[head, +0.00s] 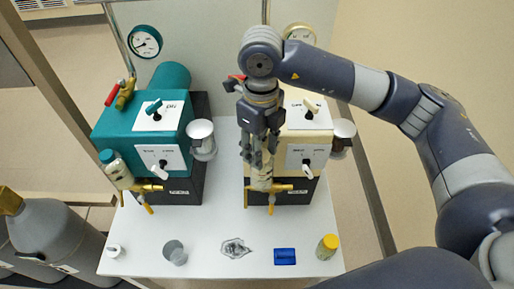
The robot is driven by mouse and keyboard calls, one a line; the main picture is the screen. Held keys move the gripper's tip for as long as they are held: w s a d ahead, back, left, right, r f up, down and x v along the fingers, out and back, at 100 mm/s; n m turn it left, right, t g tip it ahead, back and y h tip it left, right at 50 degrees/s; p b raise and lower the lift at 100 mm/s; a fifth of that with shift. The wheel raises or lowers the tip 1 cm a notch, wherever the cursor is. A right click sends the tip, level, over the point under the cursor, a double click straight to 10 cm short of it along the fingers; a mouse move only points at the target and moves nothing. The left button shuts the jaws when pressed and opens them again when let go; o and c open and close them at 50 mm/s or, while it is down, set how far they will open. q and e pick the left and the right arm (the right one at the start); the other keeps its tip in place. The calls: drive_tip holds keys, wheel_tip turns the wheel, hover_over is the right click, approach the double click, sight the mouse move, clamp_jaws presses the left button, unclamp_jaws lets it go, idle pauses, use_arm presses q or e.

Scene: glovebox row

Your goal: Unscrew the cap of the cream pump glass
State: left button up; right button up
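The cream pump (296,122) stands on the right of the white table, with a dark base. Its glass (261,180) hangs at its front left corner, above brass valves. My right gripper (258,160) points down directly over the top of this glass. Its fingers hide the cap, so I cannot tell whether they grip it or only surround it. My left gripper is not in view.
A teal pump (145,128) stands to the left, with its own teal-capped glass (115,168). A grey cup (174,252), a crumpled grey item (235,248), a blue block (285,256) and a yellow-capped jar (327,246) line the front edge.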

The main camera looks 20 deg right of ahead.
drive_tip(key=m, duration=0.2)
drive_tip(key=shift+s+d+m, duration=0.2)
drive_tip(key=shift+s+m, duration=0.05)
drive_tip(key=shift+m, duration=0.05)
drive_tip(key=m, duration=0.5)
drive_tip(key=shift+a+m, duration=0.25)
drive_tip(key=shift+m, duration=0.05)
